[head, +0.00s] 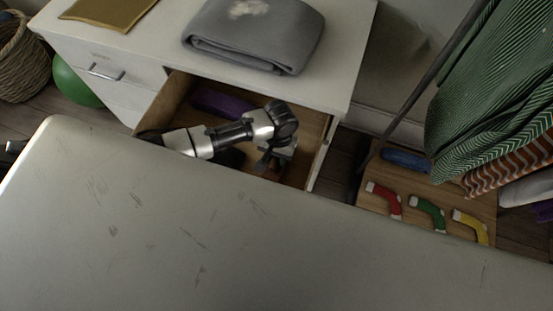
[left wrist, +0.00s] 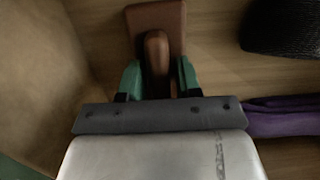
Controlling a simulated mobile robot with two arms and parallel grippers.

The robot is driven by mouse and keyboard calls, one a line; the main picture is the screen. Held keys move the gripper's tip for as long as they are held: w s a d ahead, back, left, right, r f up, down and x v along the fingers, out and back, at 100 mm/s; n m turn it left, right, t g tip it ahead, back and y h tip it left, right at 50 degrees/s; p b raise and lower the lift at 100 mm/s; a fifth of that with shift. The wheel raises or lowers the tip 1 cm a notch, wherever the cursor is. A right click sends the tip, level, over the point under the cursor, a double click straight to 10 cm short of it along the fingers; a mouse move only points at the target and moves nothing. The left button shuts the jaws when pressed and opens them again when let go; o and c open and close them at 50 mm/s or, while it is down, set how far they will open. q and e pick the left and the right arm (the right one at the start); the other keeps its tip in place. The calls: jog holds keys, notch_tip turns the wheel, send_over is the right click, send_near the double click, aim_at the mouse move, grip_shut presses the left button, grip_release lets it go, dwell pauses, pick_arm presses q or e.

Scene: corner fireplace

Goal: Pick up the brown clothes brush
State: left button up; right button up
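The brown clothes brush (left wrist: 157,50) lies on the wooden floor of the open drawer (head: 172,97). The left wrist view shows its flat reddish-brown body and raised rounded handle. My left gripper (left wrist: 159,80) has its green fingers on either side of the handle, apart, with narrow gaps visible. In the head view, my left gripper (head: 270,162) reaches down into the drawer near its right end and mostly hides the brush. My right gripper is in neither view.
Purple cloth (head: 222,104) lies in the drawer, and a black textured thing (left wrist: 282,28) lies right of the brush. Grey folded fabric (head: 255,35) is on the white dresser (head: 345,60). Red, green and yellow curved pieces lie on a wooden board (head: 375,180) at right.

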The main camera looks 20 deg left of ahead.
pick_arm(q)
grip_shut()
jog(key=shift+r+b, duration=0.15)
jog(key=shift+b, duration=0.25)
notch_tip(320, 180, up, 10)
jog(key=shift+r+p, duration=0.1)
jog(key=shift+p, duration=0.7)
